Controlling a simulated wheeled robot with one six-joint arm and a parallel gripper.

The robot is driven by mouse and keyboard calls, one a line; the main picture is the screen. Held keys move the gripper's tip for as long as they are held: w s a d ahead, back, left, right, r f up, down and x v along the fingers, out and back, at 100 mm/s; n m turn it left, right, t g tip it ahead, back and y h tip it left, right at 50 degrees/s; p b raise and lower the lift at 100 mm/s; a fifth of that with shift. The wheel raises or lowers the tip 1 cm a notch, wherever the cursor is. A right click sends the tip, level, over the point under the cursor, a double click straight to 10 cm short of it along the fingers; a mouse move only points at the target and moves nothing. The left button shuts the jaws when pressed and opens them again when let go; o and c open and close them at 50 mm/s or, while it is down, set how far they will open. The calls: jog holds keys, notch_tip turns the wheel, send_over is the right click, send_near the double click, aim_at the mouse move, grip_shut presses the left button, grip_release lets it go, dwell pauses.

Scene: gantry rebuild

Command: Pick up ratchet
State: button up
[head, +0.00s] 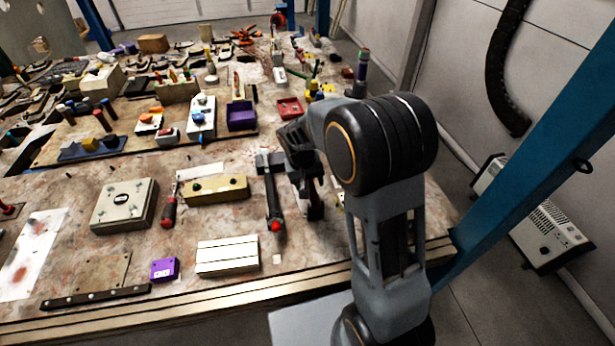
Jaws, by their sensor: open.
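A long dark tool (271,196) with a wider head at its far end and a red near end lies on the workbench, just left of my gripper. It may be the ratchet, but I cannot tell for sure. My gripper (313,205) points down over the front right part of the bench. It is open, with nothing seen between its fingers. My own arm hides part of the bench behind and to the right of the gripper.
The workbench (222,286) is cluttered. Left of the dark tool are a yellow box (215,190), a red screwdriver (169,210), a grey box (124,205), a white block (228,256) and a purple box (164,269). A blue post (535,140) rises at the right.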

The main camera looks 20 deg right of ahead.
jog(key=shift+d+f, duration=0.15)
jog(key=shift+f, duration=0.6)
grip_shut()
